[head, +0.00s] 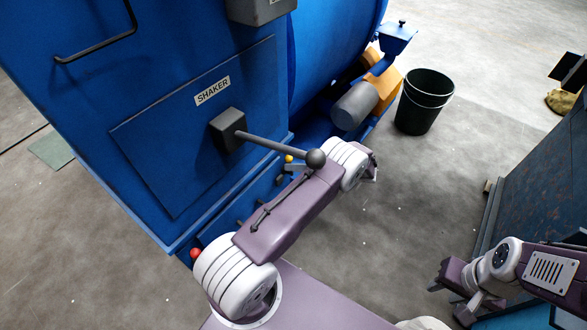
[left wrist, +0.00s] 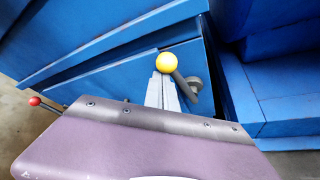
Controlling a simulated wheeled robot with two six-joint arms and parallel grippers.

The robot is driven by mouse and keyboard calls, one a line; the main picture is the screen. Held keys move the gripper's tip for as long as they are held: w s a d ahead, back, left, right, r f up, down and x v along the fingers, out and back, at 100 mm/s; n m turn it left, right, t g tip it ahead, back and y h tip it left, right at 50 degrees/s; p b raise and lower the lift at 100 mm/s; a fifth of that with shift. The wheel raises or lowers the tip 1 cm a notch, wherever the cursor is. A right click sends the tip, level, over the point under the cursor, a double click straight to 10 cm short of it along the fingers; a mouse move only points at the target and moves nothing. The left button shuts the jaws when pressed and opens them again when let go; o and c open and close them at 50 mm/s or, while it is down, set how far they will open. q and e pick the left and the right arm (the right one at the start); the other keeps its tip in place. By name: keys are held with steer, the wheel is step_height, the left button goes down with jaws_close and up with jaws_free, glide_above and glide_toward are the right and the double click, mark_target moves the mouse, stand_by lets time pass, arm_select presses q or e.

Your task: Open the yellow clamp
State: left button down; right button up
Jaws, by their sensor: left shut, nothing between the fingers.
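The yellow clamp shows as a yellow ball knob (left wrist: 166,62) on a dark rod in the left wrist view, low on the blue machine. In the head view the knob (head: 288,158) peeks out beside my left arm. My left gripper (left wrist: 164,88) is shut and empty. Its grey fingertips lie right at the knob and overlap it in the picture; I cannot tell whether they touch. The head view mostly hides this gripper behind my arm. My right gripper (head: 452,294) is far off at the lower right, and its jaw opening is unclear.
The blue machine (head: 160,150) has a "SHAKER" panel. A grey lever with a dark ball end (head: 316,158) sticks out over my left arm. A red knob (head: 195,253) sits lower left, also in the left wrist view (left wrist: 35,101). A black bucket (head: 424,102) stands on open floor.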

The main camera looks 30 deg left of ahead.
arm_select(q)
steer(key=shift+w+r, duration=0.2)
steer(key=shift+w, duration=0.55)
steer(key=shift+w+r, duration=0.15)
steer(key=shift+w, duration=0.05)
steer(key=s+f, duration=0.3)
steer(key=s, duration=0.1)
steer(key=w+v, duration=0.1)
steer(key=v, duration=0.9)
steer(key=shift+w+d+f, duration=0.2)
steer(key=shift+f, duration=0.1)
steer(key=shift+s, duration=0.1)
